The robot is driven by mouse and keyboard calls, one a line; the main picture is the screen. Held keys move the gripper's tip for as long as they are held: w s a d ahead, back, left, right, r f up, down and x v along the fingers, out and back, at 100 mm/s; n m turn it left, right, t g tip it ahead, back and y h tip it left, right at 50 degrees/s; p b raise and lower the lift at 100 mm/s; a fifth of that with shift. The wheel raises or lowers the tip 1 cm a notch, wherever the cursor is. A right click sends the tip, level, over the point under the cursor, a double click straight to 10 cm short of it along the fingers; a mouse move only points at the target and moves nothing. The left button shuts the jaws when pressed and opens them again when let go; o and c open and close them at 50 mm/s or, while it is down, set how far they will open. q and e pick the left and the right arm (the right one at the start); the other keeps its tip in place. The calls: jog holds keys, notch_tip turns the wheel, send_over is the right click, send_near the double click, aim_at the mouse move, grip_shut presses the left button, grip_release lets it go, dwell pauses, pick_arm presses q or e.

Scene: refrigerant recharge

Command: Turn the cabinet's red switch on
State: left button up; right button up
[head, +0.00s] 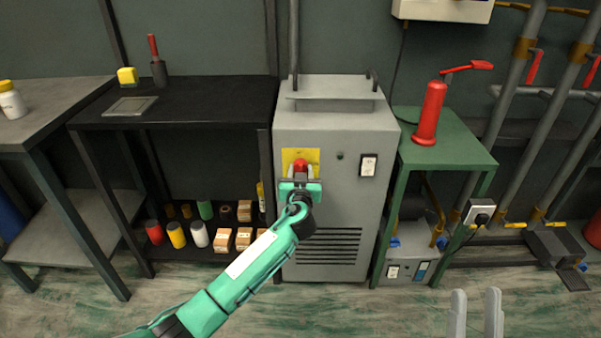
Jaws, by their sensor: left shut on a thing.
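The grey cabinet (337,212) stands in the middle of the head view. Its red switch (300,167) sits on a yellow plate (313,156) on the upper front. My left gripper (300,180) is at the switch and shut on it. The gripper hides the lower part of the switch, so I cannot tell its position. My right gripper (476,314) is at the bottom right edge, with its two grey fingers apart and nothing between them.
A green stand (450,150) with a red extinguisher-like pump (430,113) is right of the cabinet. A black table (190,105) is on the left, with cans and boxes on its lower shelf. Pipes with red-handled valves fill the far right. Floor in front is clear.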

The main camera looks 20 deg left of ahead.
pick_arm(q)
jog(key=shift+m+p, duration=3.05)
jog(key=shift+m, duration=5.85)
pick_arm(e)
jog(key=s+a+f+g+h, duration=0.1)
jog(key=a+f+g, duration=0.1)
jog(key=f+g, duration=0.5)
jog(key=s+a+f+g+h, duration=0.1)
jog(key=a+f+g, duration=0.1)
jog(key=f+g, duration=0.6)
jog(key=shift+s+f+n, duration=0.3)
jog(key=shift+f, duration=2.5)
pick_arm(q)
jog(key=shift+f, duration=0.1)
jog(key=o, duration=1)
jog(key=shift+c, duration=0.2)
